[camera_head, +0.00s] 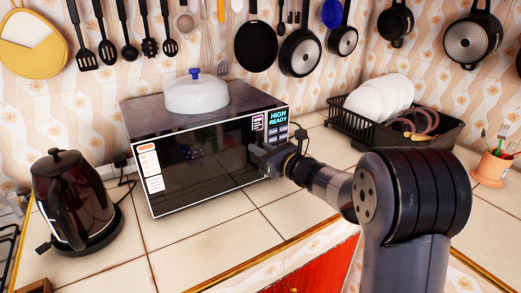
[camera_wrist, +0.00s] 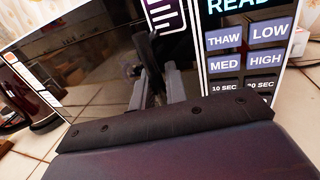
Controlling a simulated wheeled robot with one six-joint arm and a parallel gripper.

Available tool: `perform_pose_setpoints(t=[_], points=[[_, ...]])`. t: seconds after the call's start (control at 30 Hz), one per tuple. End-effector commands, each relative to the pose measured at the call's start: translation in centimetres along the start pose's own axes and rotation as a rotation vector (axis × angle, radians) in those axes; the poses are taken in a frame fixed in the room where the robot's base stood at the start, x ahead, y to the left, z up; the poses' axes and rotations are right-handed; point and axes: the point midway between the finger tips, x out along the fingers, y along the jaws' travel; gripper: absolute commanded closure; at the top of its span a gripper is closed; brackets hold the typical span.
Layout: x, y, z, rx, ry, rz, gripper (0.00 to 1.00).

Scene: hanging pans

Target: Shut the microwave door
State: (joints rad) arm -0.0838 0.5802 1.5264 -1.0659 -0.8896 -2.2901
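The microwave (camera_head: 150,112) stands on the tiled counter against the wall, with a dark glass door (camera_head: 190,165) at its front. The door looks flush or nearly flush with the body; a small gap cannot be ruled out. The control panel (camera_head: 277,128) at the right reads "HIGH READY" and also shows in the wrist view (camera_wrist: 245,50). My gripper (camera_head: 266,160) is at the door's right edge, just below the panel. In the wrist view its fingers (camera_wrist: 160,85) are before the dark glass, with reflections around them. Finger gap and contact are unclear.
A white lid with a blue knob (camera_head: 197,95) sits on the microwave. A dark kettle (camera_head: 72,200) stands at left. A black dish rack (camera_head: 440,135) with white plates (camera_head: 380,98) is at right, near a utensil pot (camera_head: 490,168). Pans hang above. The counter front is clear.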

Motion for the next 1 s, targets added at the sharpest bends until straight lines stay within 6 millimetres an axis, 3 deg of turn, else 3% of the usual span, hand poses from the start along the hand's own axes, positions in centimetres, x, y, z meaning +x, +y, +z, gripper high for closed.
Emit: perform_pose_setpoints(t=[0.17, 0.5, 0.7, 1.0], points=[[-0.8, -0.1, 0.0, -0.001, -0.001, -0.002, 0.84], [-7.4, -0.1, 0.0, -0.002, -0.002, -0.005, 0.84], [-10.2, -0.1, 0.1, -0.001, -0.003, -0.003, 0.84], [-11.0, 0.1, 0.1, -0.001, -0.002, 0.000, 0.84]])
